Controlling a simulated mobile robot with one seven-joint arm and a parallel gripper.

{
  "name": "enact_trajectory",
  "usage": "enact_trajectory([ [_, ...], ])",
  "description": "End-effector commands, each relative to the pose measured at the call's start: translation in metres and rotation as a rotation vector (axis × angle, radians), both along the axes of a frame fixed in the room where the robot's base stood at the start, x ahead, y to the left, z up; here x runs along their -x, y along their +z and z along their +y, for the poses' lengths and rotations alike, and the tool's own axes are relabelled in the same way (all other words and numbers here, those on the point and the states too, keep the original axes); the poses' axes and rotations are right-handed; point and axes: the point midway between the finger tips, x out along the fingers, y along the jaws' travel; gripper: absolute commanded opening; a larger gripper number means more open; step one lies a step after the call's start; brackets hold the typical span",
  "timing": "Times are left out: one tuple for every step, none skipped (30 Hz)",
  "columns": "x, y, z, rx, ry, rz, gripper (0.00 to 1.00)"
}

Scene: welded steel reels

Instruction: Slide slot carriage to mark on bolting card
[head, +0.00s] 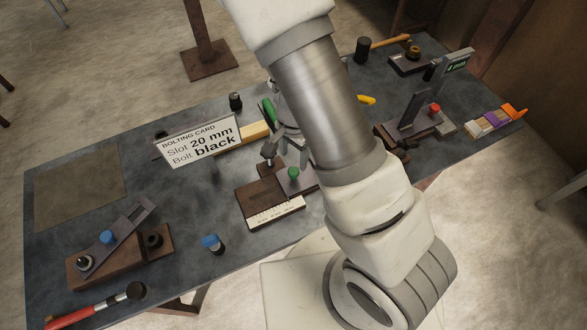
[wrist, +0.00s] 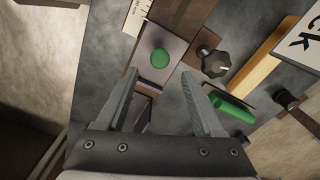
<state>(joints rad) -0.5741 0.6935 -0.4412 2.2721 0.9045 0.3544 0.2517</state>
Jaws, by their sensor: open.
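The bolting card (head: 203,140) stands on the bench and reads "Slot 20 mm, Bolt black". To its right is a brown slide fixture (head: 258,199) with a white scale (head: 275,214) on its front edge. The slot carriage, a grey plate with a round green knob (head: 293,173), sits at the fixture's right end. In the wrist view the green knob (wrist: 160,58) lies just beyond my gripper (wrist: 159,75). My gripper is open and empty, its fingers spread to either side of the line toward the knob. The scale's reading is too small to tell.
A dark clamp knob (wrist: 215,62) stands beside the carriage. A green-handled tool (wrist: 232,107) and a yellow block (head: 255,131) lie behind. A blue-topped bolt (head: 212,243) stands at the front. Another fixture (head: 120,255) is at left, and a stand (head: 415,125) is at right.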

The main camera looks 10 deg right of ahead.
Motion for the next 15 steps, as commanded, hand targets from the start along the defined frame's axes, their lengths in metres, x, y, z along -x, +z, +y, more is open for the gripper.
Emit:
enact_trajectory([
  [0.0,-0.015,-0.001,0.001,-0.003,0.003,0.69],
  [0.0,-0.021,-0.001,0.001,-0.002,0.003,0.69],
  [0.0,-0.028,-0.001,0.0,-0.003,0.002,0.69],
  [0.0,-0.033,-0.001,0.0,-0.002,0.002,0.69],
  [0.001,-0.038,-0.001,0.001,-0.002,0.003,0.69],
  [0.001,-0.044,-0.001,0.0,-0.002,0.003,0.69],
  [0.0,-0.047,-0.001,0.0,-0.001,0.002,0.69],
  [0.0,-0.05,-0.001,0.0,-0.002,0.001,0.69],
  [0.0,-0.054,-0.001,0.001,-0.001,0.001,0.69],
  [0.0,-0.056,0.0,0.0,0.0,0.001,0.69],
  [0.0,-0.058,0.0,0.0,0.001,0.001,0.69],
  [0.0,-0.06,0.0,-0.001,0.0,0.001,0.69],
  [0.0,-0.061,0.0,-0.001,-0.001,0.001,0.69],
  [0.0,-0.061,0.0,0.0,-0.001,0.0,0.69],
  [0.0,-0.062,0.0,0.0,0.0,0.0,0.69],
])
